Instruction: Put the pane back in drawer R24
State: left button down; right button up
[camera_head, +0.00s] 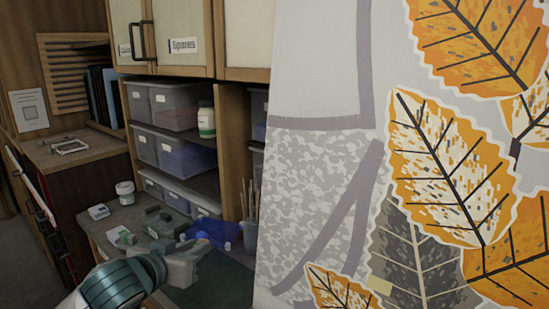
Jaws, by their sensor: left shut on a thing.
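My left gripper (190,240) reaches in from the bottom left, over the workbench. A deep-blue piece (216,232), which looks like the pane, shows at its fingers, and the gripper is shut on it. The grey fingers and gripper body hide part of the blue piece. My right gripper is not in view. A dark cabinet (85,180) with what look like drawer fronts stands at the left. No label R24 can be read in this view, so I cannot tell which drawer is R24.
A large panel with orange leaves (440,150) fills the right side, close to me. Clear storage bins (175,105) sit on shelves behind the bench. A white jar (125,192) and a small box (99,211) stand on the bench. Brushes stand in a cup (251,236).

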pick_arm(q)
jog(key=shift+s+a+r+n+y+b, duration=0.25)
jog(key=shift+s+a+r+n+y, duration=0.45)
jog(key=shift+y, duration=0.2)
jog(key=shift+s+a+r+n+y+b, duration=0.2)
jog(key=shift+s+a+r+n+y, duration=0.3)
jog(key=shift+n+y, duration=0.35)
jog(key=shift+f, duration=0.1)
